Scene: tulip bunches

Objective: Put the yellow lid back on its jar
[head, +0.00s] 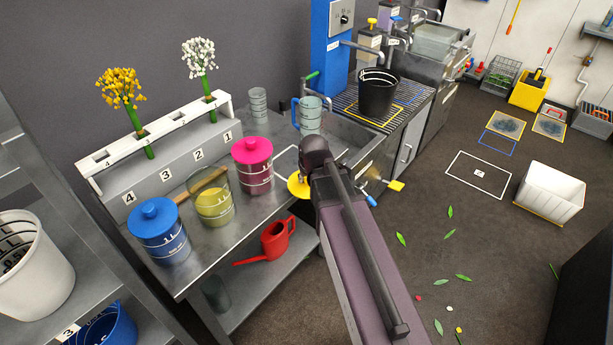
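The open jar (215,208) is clear with white marks and a yellowish lower part. It stands upright on the metal bench between a blue-lidded jar (160,232) and a pink-lidded jar (253,168). The yellow lid (298,187) shows as a disc to the right of the pink-lidded jar, partly covered by my arm. I cannot tell whether it rests on the bench or is held. My arm reaches up from the bottom of the head view, and its links hide my gripper, so its fingers do not show.
A white rack (160,128) with yellow and white flowers stands along the wall. A wooden strip (197,184) lies behind the open jar. A blue-handled measuring jug (309,114) and a black bucket (376,94) stand farther right. A red watering can (275,241) sits on the lower shelf.

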